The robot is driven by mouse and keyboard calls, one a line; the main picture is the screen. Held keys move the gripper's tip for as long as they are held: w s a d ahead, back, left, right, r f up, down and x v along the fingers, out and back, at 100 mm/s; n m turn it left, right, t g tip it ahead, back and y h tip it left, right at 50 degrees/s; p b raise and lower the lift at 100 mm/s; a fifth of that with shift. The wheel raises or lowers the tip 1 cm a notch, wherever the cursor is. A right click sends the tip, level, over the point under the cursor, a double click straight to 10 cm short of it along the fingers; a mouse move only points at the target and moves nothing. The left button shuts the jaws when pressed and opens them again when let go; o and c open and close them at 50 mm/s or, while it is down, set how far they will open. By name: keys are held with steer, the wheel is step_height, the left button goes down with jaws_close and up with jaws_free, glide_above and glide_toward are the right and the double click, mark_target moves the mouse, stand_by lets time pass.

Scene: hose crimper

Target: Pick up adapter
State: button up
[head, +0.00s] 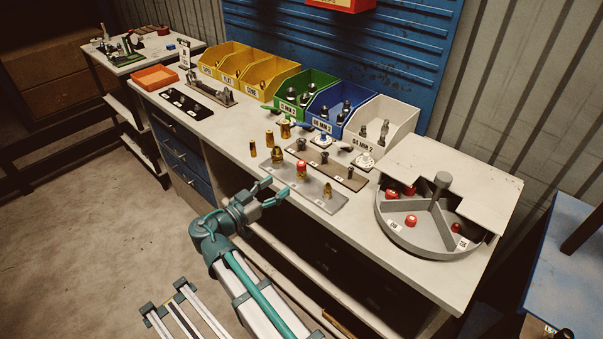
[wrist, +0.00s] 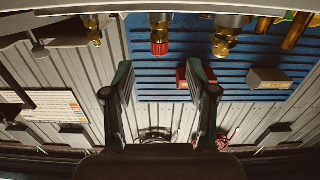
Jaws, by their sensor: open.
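Brass fittings stand upright on a light grey plate (head: 312,198) near the bench's front edge: one at the rear left (head: 277,154), a red-banded one (head: 301,170) in the middle, one at the front right (head: 327,190). I cannot tell which is the adapter. My gripper (head: 276,188) is open and empty, just in front of the plate, apart from the fittings. The wrist view is upside down; the red-banded fitting (wrist: 159,38) hangs there beyond the gap between my fingertips (wrist: 160,72), with brass fittings left (wrist: 95,34) and right (wrist: 222,42).
Plain brass pieces (head: 269,139) stand left of the plate. A darker rack (head: 348,179) with fittings lies behind it. Coloured bins (head: 328,107) line the back. A round grey divided tray (head: 430,243) with red pieces is at right. The bench's front edge is close to my gripper.

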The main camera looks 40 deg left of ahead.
mark_target(298, 169)
steer(key=w, duration=0.1)
steer(key=w+p, duration=0.1)
steer(key=w, duration=0.3)
steer(key=shift+w+d+r+p, duration=0.2)
steer(key=shift+w+r+p, duration=0.05)
steer(key=shift+r+p, duration=0.15)
steer(key=w, duration=0.1)
steer(key=w+p, duration=0.1)
steer(key=w, duration=0.1)
steer(key=w+p, duration=0.1)
steer(key=shift+w+d+r, duration=0.1)
steer(key=shift+w+d, duration=0.15)
steer(key=shift+d, duration=0.1)
steer(key=shift+w, duration=0.35)
steer(key=shift+c, duration=0.3)
jaws_close()
